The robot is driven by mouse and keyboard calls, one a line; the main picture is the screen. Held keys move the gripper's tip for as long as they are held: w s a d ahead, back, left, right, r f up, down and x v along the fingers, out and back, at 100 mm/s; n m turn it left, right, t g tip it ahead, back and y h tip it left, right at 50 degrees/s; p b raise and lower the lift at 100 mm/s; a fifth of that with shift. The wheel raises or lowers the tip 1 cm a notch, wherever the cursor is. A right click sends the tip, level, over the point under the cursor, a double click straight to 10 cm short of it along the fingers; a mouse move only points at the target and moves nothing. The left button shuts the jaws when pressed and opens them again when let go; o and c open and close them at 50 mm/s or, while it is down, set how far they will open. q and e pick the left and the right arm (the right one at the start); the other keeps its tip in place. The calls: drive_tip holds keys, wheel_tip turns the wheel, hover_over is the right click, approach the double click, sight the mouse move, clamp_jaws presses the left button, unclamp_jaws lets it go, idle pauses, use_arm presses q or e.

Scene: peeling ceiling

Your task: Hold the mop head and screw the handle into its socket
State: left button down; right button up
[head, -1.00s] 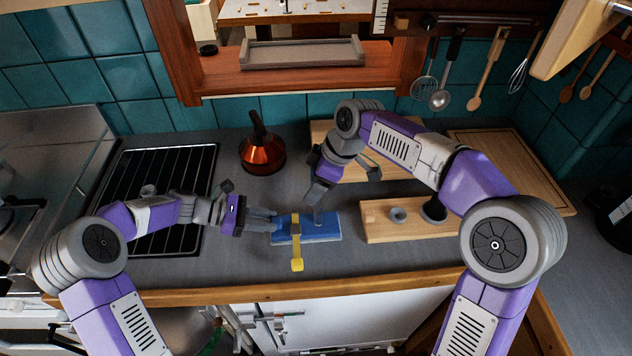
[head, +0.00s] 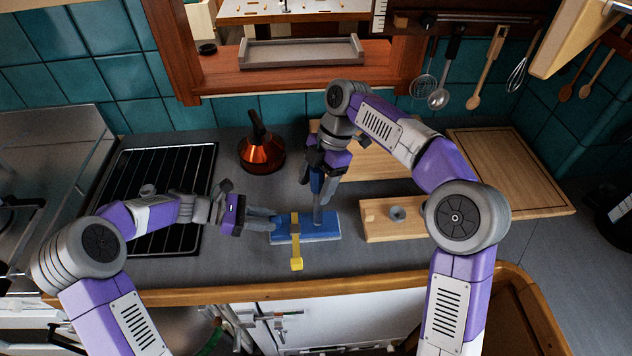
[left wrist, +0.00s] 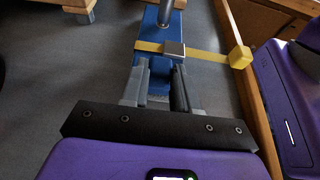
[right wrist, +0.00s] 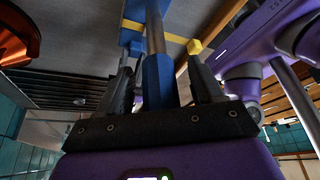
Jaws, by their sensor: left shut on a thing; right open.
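The blue mop head (head: 325,232) lies flat on the grey counter, with a yellow strap (head: 296,258) across it. My left gripper (head: 272,222) is shut on its left end; the left wrist view also shows the mop head (left wrist: 151,47) between the fingers (left wrist: 160,75). The handle, a grey shaft (head: 318,214) with a blue grip, stands roughly upright over the mop head's right part. My right gripper (head: 322,168) is open at the upper handle. In the right wrist view, the blue grip (right wrist: 158,82) lies between its parted fingers. Whether the shaft is threaded in the socket cannot be told.
A wooden block with a hole (head: 378,229) stands right of the mop head, partly behind my right arm. A copper kettle (head: 262,155) and a black grate (head: 185,165) are at the left. A cutting board (head: 520,180) lies at the back right.

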drive_tip(key=shift+n+g+h, duration=0.3)
drive_tip(key=shift+n+g, duration=0.1)
drive_tip(key=shift+n, duration=0.8)
drive_tip(key=n+h, duration=0.1)
drive_tip(key=n, duration=0.2)
drive_tip(key=shift+n+g, duration=0.3)
drive_tip(key=shift+g, duration=0.1)
drive_tip(key=n+h, duration=0.1)
drive_tip(key=n, duration=0.1)
drive_tip(key=shift+d+n, duration=0.1)
drive_tip(key=shift+n, duration=0.3)
drive_tip(key=shift+s, duration=0.1)
drive_tip(key=shift+c, duration=0.2)
clamp_jaws()
